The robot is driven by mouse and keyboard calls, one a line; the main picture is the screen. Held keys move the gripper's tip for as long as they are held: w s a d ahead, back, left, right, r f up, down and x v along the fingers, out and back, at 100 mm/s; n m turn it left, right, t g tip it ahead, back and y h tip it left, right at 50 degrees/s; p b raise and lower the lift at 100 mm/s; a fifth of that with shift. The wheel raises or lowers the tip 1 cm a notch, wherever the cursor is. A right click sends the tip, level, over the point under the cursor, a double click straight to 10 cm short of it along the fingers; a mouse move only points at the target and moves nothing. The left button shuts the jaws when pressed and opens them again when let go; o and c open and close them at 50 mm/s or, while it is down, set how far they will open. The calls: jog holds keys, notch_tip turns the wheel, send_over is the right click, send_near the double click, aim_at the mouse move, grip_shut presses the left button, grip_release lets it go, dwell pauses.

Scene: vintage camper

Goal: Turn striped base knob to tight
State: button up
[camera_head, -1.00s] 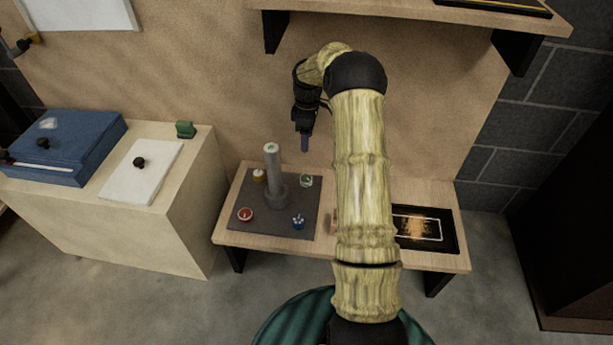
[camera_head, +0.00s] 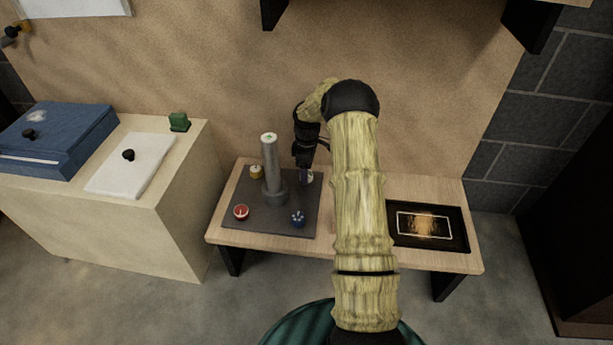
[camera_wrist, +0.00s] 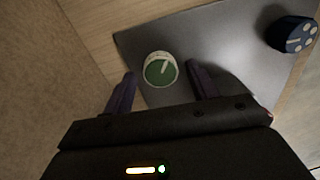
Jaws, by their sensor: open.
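A small round knob with a green top, a white pointer line and a pale side (camera_wrist: 160,69) sits on the dark grey base plate (camera_wrist: 195,40). My gripper (camera_wrist: 162,78) is open, with one finger on each side of this knob and gaps showing. In the head view my gripper (camera_head: 306,172) is low over the plate's back right corner and mostly hides the knob. A red knob (camera_head: 241,212), a yellowish knob (camera_head: 257,172) and a blue knob with pale dots (camera_head: 298,218) sit at the other corners. I cannot clearly make out stripes on any of them.
A grey upright post (camera_head: 270,160) stands on the plate, just left of my gripper. A black framed tray (camera_head: 460,235) lies at the right of the wooden bench (camera_head: 345,255). A cabinet (camera_head: 150,220) stands left; the wall is close behind.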

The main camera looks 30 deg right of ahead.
jog(key=shift+f, duration=0.5)
jog(key=c, duration=1)
jog(key=shift+r, duration=0.1)
